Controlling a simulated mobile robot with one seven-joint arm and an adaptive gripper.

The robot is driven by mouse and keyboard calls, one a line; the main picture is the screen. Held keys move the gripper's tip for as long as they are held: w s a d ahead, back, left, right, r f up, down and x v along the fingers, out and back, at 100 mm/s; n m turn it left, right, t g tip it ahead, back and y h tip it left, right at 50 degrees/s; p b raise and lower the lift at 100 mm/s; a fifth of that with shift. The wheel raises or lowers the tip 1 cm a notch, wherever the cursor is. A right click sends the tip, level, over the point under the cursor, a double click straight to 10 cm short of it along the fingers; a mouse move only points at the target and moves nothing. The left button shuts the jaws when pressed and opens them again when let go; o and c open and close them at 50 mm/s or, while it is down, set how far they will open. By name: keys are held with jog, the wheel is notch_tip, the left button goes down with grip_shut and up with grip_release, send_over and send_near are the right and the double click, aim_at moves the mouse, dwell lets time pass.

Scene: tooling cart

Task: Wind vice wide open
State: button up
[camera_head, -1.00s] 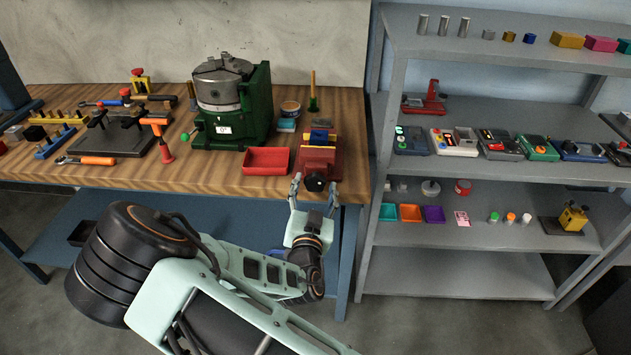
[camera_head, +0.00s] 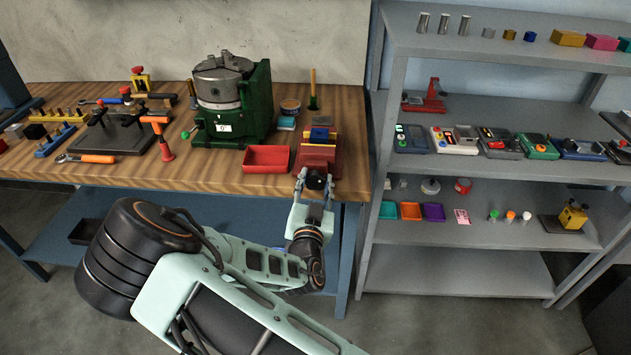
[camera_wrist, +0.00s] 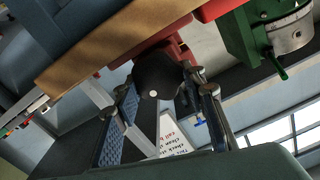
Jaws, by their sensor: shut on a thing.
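The vice (camera_head: 318,154) is red and sits at the right end of the wooden bench, near its front edge. A blue block (camera_head: 319,134) shows at its jaws, with a yellow strip beside it. Its dark round knob (camera_head: 316,178) faces the front. My gripper (camera_head: 315,182) reaches up from below the bench edge with a finger on each side of the knob, shut on it. The vice's red body (camera_wrist: 165,38) shows behind.
A red tray (camera_head: 267,159) lies just left of the vice. The green machine with a round chuck (camera_head: 220,82) stands behind it. A grey shelf unit (camera_head: 470,174) rises close on the right. The floor in front is clear.

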jog(key=n+b, duration=0.1)
jog(key=n, duration=0.2)
jog(key=shift+a, duration=0.1)
jog(key=n+b, duration=0.1)
jog(key=n, duration=0.2)
jog(key=shift+a+n, duration=0.1)
jog(key=shift+n, duration=0.2)
jog(key=n, duration=0.4)
jog(key=shift+a, duration=0.15)
jog(key=shift+n, duration=1.6)
jog(key=o, duration=1.2)
jog(key=shift+w, duration=0.1)
jog(key=shift+c, duration=0.2)
jog(key=shift+f, duration=0.1)
